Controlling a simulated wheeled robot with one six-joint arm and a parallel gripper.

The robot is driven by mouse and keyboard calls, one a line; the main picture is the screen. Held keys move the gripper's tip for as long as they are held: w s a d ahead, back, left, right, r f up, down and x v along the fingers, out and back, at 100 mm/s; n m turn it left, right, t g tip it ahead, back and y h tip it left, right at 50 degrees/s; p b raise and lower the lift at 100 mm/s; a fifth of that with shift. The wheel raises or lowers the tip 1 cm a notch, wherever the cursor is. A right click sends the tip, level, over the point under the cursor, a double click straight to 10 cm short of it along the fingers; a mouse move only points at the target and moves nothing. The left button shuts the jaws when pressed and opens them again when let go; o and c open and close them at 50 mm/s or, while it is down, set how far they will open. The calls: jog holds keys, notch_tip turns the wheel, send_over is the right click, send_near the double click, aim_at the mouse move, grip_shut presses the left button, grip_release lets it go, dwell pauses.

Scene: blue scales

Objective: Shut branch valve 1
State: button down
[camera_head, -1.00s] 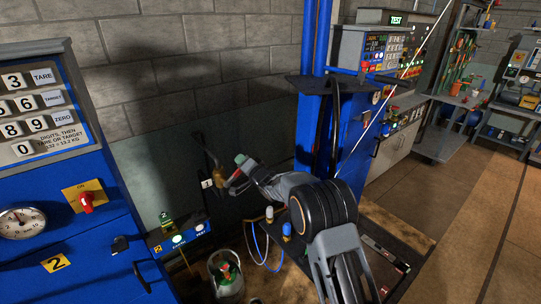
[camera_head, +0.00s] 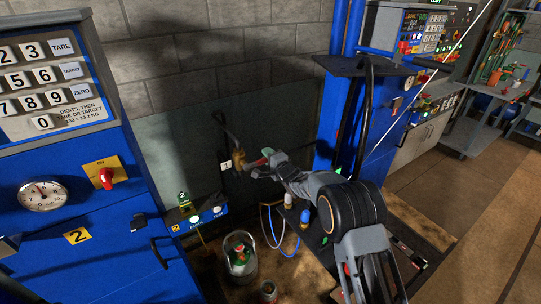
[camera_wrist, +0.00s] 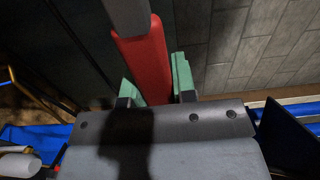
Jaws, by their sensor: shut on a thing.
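Branch valve 1 has a brass body (camera_head: 239,160) by a white "1" label (camera_head: 226,166), low against the dark panel on the back wall. Its red-sleeved lever (camera_wrist: 146,66) runs between the green finger pads in the wrist view, with a grey end beyond the sleeve. My gripper (camera_head: 264,160) is shut on this lever just right of the valve body, and it also shows in the wrist view (camera_wrist: 157,84). In the head view the lever is small and partly hidden by the fingers, so its exact angle is hard to tell.
A blue scale cabinet marked 2 (camera_head: 78,236) stands at left with a dial (camera_head: 43,195) and red switch (camera_head: 106,179). A gas cylinder (camera_head: 240,256) stands below the valve, near hanging hoses (camera_head: 272,238). A blue column (camera_head: 343,115) rises to the right. Open floor lies at far right.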

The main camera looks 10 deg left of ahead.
jog(key=shift+f, duration=0.2)
jog(key=c, duration=1.1)
grip_release()
jog(key=shift+a, duration=0.1)
jog(key=shift+o, duration=0.9)
jog(key=shift+r, duration=0.1)
jog(key=b+v, duration=0.2)
jog(key=v, duration=1.2)
